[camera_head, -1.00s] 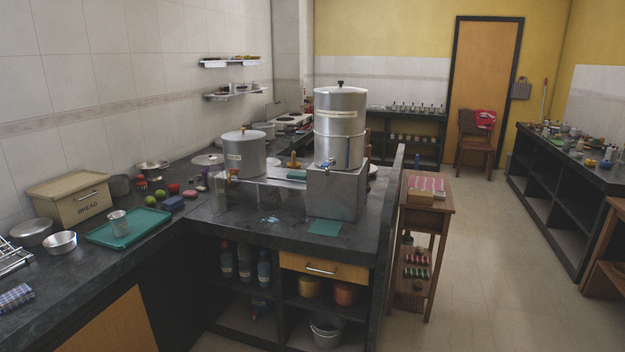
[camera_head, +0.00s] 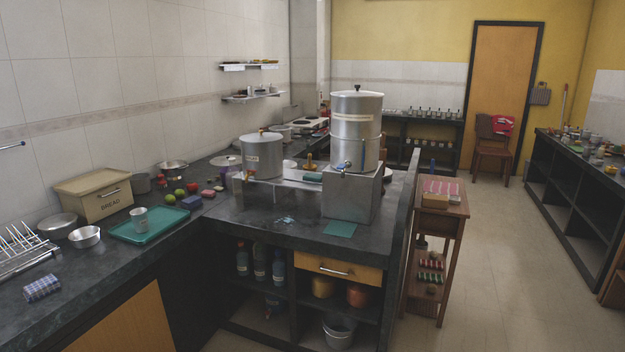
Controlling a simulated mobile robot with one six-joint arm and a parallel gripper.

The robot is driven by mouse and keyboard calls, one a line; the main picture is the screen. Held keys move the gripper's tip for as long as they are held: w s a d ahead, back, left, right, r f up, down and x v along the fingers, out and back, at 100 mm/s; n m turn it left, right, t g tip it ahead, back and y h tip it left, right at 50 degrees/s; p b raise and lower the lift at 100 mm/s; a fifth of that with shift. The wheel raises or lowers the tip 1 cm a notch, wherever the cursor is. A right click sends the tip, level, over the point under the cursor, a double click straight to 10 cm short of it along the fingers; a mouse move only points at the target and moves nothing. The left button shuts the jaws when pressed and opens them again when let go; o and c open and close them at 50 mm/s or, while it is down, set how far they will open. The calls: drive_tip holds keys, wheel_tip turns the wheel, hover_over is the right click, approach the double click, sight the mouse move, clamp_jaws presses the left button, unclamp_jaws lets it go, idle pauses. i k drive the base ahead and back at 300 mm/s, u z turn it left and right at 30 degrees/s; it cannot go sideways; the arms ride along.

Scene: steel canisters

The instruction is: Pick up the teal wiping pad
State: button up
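Two teal things could be the wiping pad, and I cannot tell for sure which is meant. One is a small teal block (camera_head: 313,177) on the steel stand, just left of the big steel canister. The other is a flat teal square (camera_head: 340,229) lying on the dark counter in front of the steel box under that canister. My gripper is not in view.
The big steel canister (camera_head: 357,130) stands on a steel box (camera_head: 350,197). A lidded pot (camera_head: 262,157) stands to its left. A teal tray (camera_head: 125,232) with a metal cup and a bread box (camera_head: 92,197) are farther left. Open floor (camera_head: 490,260) lies at right.

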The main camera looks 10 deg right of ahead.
sight(309, 177)
drive_tip(key=u, duration=0.05)
drive_tip(key=i, duration=0.9)
drive_tip(key=z, duration=0.05)
